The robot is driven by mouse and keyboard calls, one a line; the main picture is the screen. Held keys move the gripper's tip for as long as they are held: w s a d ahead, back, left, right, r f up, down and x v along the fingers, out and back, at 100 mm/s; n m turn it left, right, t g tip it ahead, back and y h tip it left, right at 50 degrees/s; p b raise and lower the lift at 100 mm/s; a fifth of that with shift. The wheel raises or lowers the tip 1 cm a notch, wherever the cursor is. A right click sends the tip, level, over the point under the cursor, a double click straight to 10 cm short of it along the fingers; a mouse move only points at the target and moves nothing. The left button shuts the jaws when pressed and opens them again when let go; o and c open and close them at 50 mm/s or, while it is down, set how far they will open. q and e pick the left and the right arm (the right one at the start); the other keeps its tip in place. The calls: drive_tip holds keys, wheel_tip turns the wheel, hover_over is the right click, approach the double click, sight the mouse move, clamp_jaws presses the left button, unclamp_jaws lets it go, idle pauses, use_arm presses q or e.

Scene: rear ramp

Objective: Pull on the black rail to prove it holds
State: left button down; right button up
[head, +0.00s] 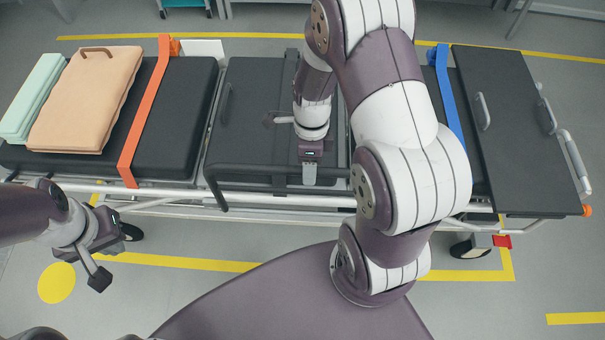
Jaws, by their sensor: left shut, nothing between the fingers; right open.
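The black rail (250,171) runs along the near side of the stretcher's middle section, and its left end bends downward. My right gripper (308,168) is open, pointing down at the near edge of the middle section by the rail. My own arm hides part of this area, and I cannot tell whether the fingers touch the rail. My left gripper (98,278) is shut and empty, low at the left, in front of the stretcher and apart from the rail.
The stretcher (170,190) has black pads, an orange strap (146,110) and a blue strap (450,100). A peach cushion (88,100) and a mint cushion (32,98) lie at its left end. A black board (510,120) covers the right end. Yellow lines mark the grey floor.

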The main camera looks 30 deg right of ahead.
drive_tip(key=shift+r, duration=0.1)
clamp_jaws()
drive_tip(key=shift+s+a+p, duration=0.4)
drive_tip(key=shift+s+p, duration=0.05)
drive_tip(key=shift+s, duration=0.35)
drive_tip(key=shift+w, duration=0.1)
idle(0.4)
drive_tip(key=shift+w+d+r+p, duration=0.1)
drive_tip(key=shift+w+d+p, duration=0.1)
drive_tip(key=shift+w+p, duration=0.15)
drive_tip(key=shift+w+d, duration=0.15)
drive_tip(key=shift+w, duration=0.1)
drive_tip(key=o, duration=0.6)
unclamp_jaws()
drive_tip(key=shift+o, duration=0.2)
